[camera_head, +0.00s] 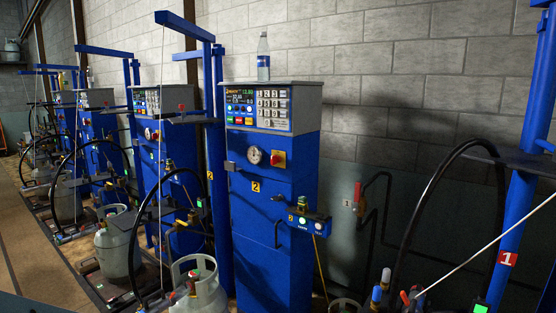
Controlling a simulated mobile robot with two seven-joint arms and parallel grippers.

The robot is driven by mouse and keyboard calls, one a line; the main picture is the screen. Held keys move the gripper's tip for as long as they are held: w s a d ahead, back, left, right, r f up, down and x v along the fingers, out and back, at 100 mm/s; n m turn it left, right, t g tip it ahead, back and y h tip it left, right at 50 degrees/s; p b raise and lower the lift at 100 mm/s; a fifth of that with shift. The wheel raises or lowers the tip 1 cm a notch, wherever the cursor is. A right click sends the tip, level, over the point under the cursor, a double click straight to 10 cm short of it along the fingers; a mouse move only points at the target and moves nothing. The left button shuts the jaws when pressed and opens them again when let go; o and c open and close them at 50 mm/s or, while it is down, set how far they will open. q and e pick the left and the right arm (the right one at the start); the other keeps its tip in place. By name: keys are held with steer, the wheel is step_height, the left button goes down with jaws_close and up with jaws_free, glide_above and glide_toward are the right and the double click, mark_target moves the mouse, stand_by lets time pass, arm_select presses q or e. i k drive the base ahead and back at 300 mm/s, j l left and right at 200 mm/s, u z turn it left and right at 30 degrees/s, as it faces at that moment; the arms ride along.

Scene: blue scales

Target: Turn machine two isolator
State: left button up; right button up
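Machine two (304,205) is a tall blue cabinet in the middle of the head view, with a yellow "2" label on its front. Its isolator (277,158) looks to be the red rotary knob on a yellow plate, at the upper right of the front face. A round gauge (254,155) sits just left of it. The knob is unobstructed, but its exact angle is too small to tell. Neither of my grippers is in view.
A grey display and keypad head (270,107) tops the cabinet, with a bottle (263,56) on it. Gas cylinders (200,285) stand before the machines. More blue machines (160,140) line the left. A blue post (522,190) and black hose stand right.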

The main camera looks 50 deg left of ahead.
mark_target(275, 159)
steer(key=i+j, duration=0.1)
steer(key=j, duration=0.35)
steer(key=i+j, duration=0.1)
steer(key=j, duration=0.35)
steer(key=i+j, duration=0.15)
steer(key=j, duration=0.3)
steer(key=i+j+z, duration=0.1)
steer(key=j, duration=0.4)
steer(key=i+j, duration=0.1)
steer(key=j, duration=0.8)
steer(key=i+z, duration=0.05)
steer(key=i, duration=0.05)
